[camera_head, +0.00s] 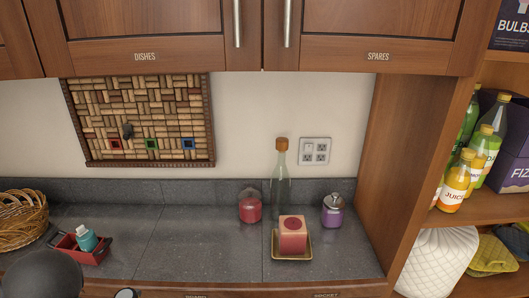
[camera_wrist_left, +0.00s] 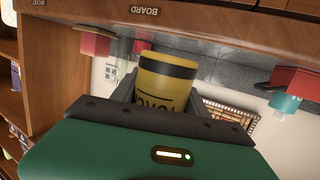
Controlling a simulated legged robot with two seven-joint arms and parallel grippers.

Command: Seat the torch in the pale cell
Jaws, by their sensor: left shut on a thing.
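The torch (camera_wrist_left: 168,82) is a yellow cylinder with a dark band and dark lettering. My left gripper (camera_wrist_left: 165,100) is shut on it in the left wrist view. A dark round part of my arm is at the lower left of the head view. My right gripper is not seen.
A wicker basket (camera_head: 28,204) stands left of the caddy. A pink block candle (camera_head: 292,240) on a gold dish, a red jar (camera_head: 250,207), a clear bottle (camera_head: 281,182) and a purple jar (camera_head: 332,211) stand to the right. The counter (camera_head: 180,245) between is clear.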

